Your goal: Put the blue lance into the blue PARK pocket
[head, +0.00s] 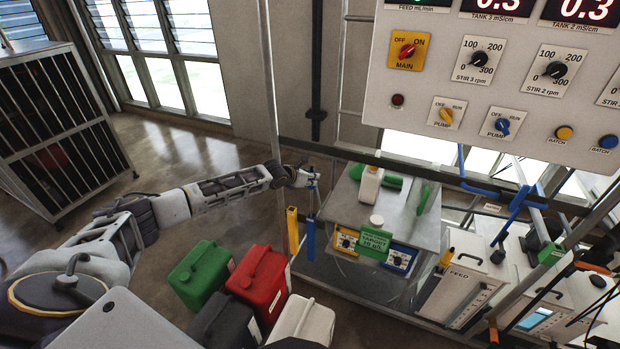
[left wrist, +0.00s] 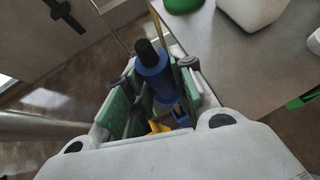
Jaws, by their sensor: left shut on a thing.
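My left gripper (head: 306,180) is at the end of my outstretched arm, beside the left edge of the steel bench. It is shut on the blue lance (head: 311,201), which hangs about upright. In the left wrist view the lance (left wrist: 152,70), blue with a black end, stands between the green-padded fingers (left wrist: 152,100). The blue pocket (head: 310,241) is an upright tube right below the lance. I cannot tell whether the lance's lower tip is inside its mouth or just above it. A yellow pocket (head: 293,231) stands just left of it. My right gripper is not in view.
The steel bench (head: 340,215) carries a white bottle (head: 370,184) and green items. Green (head: 202,275), red (head: 259,282), black and white canisters stand on the floor in front. A control panel (head: 490,90) overhangs at right; a slatted cage (head: 60,130) stands left.

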